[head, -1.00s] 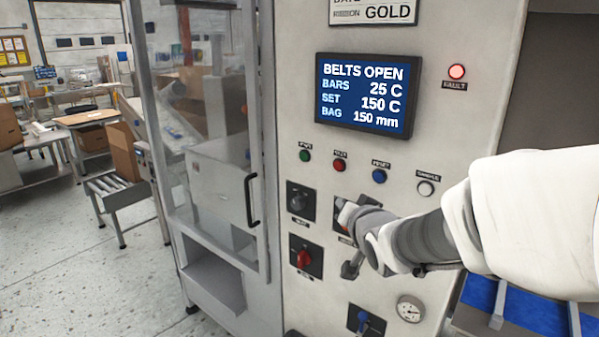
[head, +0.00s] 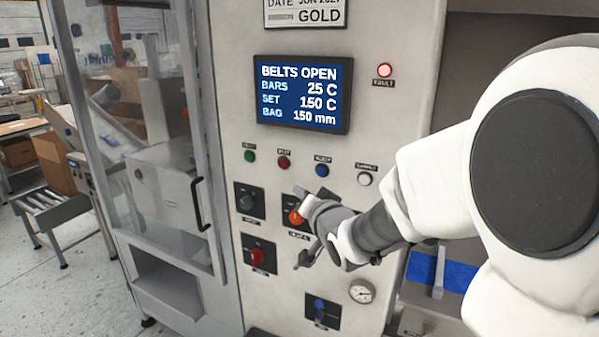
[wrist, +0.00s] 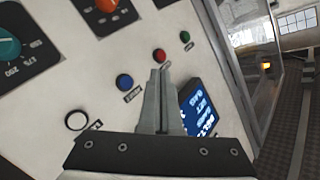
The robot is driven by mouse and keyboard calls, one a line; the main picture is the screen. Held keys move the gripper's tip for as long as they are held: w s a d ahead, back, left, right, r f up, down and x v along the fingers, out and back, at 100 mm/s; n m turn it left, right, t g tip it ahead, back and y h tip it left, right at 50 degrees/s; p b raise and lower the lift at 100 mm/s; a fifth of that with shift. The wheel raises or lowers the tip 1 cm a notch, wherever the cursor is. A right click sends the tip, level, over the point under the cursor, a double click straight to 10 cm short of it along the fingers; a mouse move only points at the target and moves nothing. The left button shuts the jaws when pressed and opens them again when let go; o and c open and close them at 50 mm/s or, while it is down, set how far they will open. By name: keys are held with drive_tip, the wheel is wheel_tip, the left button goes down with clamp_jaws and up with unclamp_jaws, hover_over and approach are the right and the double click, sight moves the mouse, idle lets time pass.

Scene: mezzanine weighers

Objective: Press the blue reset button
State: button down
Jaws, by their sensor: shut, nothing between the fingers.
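The blue button (head: 322,170) sits on the pale machine panel, between a red button (head: 284,162) and a white button (head: 364,179). Its label is too small to read surely. It also shows in the wrist view (wrist: 124,81), left of my fingers. My gripper (wrist: 158,72) is shut and empty, its fingertips showing near the red button (wrist: 160,55) in that view. In the head view my gripper (head: 301,190) is just below the button row, partly in front of an orange knob (head: 295,216). I see no contact with the blue button.
A green button (head: 249,156) ends the row at left. Above is a screen (head: 303,95) reading "BELTS OPEN", and a lit red fault lamp (head: 385,71). A glazed door stands left.

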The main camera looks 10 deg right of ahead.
sight(320, 176)
drive_tip(key=shift+w+d+p, duration=0.4)
drive_tip(key=shift+w+d, duration=0.45)
drive_tip(key=shift+w, duration=0.3)
drive_tip(key=shift+w+d+p, duration=0.45)
drive_tip(key=shift+w+d, duration=0.45)
drive_tip(key=shift+w, duration=0.3)
drive_tip(key=shift+w+d+p, duration=0.4)
drive_tip(key=shift+w+d, duration=0.45)
drive_tip(key=shift+w, duration=0.3)
drive_tip(key=shift+w+d, duration=0.2)
drive_tip(key=shift+w, duration=0.15)
drive_tip(key=shift+w+d, duration=0.25)
drive_tip(key=shift+w, duration=0.1)
drive_tip(key=shift+s+a, duration=0.1)
idle(0.4)
drive_tip(key=shift+s+a+b, duration=0.35)
drive_tip(key=shift+s+a, duration=0.05)
drive_tip(key=shift+s, duration=0.2)
